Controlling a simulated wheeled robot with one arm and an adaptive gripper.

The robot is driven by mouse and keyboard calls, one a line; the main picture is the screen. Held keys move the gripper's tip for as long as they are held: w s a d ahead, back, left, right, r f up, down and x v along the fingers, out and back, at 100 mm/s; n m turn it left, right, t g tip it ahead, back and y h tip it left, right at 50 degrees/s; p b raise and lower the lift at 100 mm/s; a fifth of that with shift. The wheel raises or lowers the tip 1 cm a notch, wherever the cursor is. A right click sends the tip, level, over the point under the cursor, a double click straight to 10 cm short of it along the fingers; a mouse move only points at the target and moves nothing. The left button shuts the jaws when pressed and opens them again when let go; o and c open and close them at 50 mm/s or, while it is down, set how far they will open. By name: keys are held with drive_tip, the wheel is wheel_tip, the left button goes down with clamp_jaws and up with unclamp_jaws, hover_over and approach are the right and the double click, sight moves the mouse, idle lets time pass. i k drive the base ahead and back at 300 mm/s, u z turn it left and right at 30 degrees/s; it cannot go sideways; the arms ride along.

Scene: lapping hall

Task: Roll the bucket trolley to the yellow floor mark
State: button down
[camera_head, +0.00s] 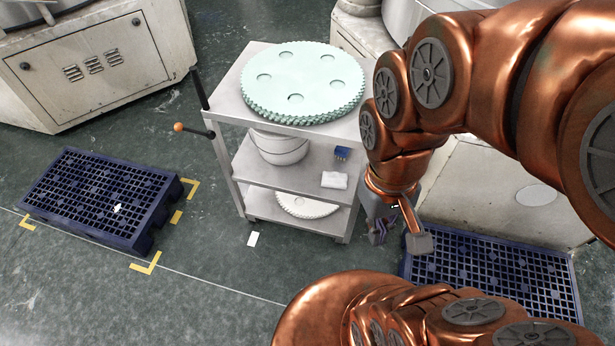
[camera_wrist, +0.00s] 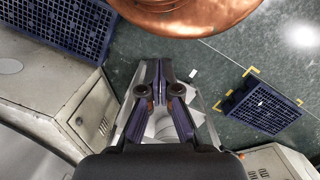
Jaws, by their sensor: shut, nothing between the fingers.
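A grey shelf trolley (camera_head: 290,180) stands at the centre of the head view, with a white bucket (camera_head: 280,147) on its middle shelf. My gripper (camera_head: 380,232) is beside the trolley's right side, pointing down. Its fingers are shut and empty in the wrist view (camera_wrist: 159,75), where they hide much of the trolley. I cannot tell whether it touches the trolley.
Mint-green toothed discs (camera_head: 303,80) lie on the trolley top. A second blue pallet (camera_head: 490,270) lies at the right. Beige machine cabinets (camera_head: 95,65) stand behind left and right.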

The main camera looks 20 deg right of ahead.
sight(315, 91)
drive_tip(key=u, duration=0.3)
drive_tip(key=k, duration=0.5)
drive_tip(key=u, duration=1.3)
drive_tip(key=i, duration=1.05)
drive_tip(key=z, duration=0.15)
